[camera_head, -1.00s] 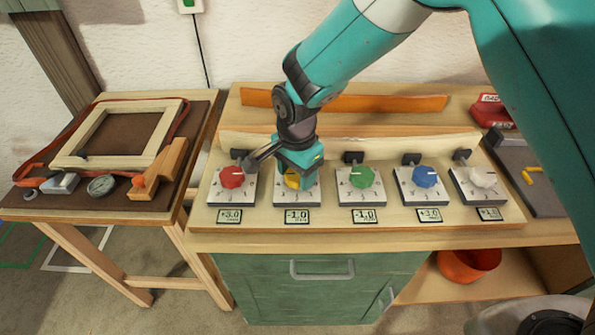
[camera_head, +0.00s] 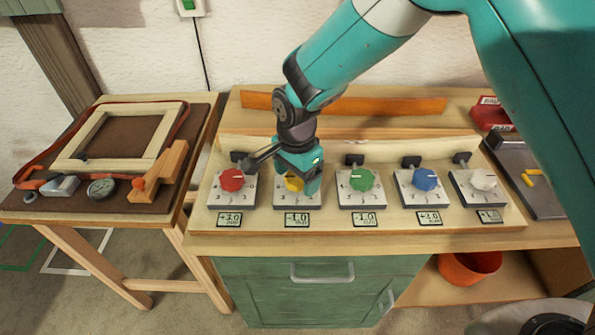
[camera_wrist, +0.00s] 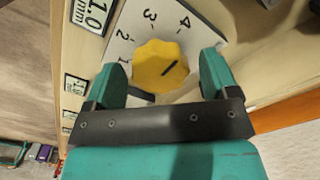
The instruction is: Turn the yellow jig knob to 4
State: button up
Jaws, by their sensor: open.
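The yellow jig knob (camera_head: 293,183) sits on a white dial plate, second from the left in the row, partly hidden by my gripper in the head view. My gripper (camera_wrist: 160,68) is open, with one finger at each side of the knob; contact cannot be told.
A red knob (camera_head: 232,180) stands close left and a green knob (camera_head: 362,179) close right, with blue (camera_head: 425,179) and white (camera_head: 484,180) knobs beyond. Black clamps and a pale bent lath (camera_head: 400,146) run behind. A side table holds a wooden frame (camera_head: 68,150).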

notch_tip(320, 180, up, 18)
jog(key=b, duration=0.2)
jog(key=shift+f, duration=0.25)
jog(key=s+d+r+n+y, duration=0.1)
jog(key=s+d+n+y, duration=0.1)
jog(key=s+d+n, duration=0.4)
jog(key=s+d+r+n+y, duration=0.1)
jog(key=s+d+n, duration=0.6)
jog(key=s, duration=0.9)
jog(key=n+y, duration=0.1)
jog(key=n, duration=0.2)
jog(key=shift+d+n, duration=0.15)
jog(key=shift+n, duration=0.25)
jog(key=shift+s+d+r, duration=0.1)
jog(key=shift+d+r, duration=0.05)
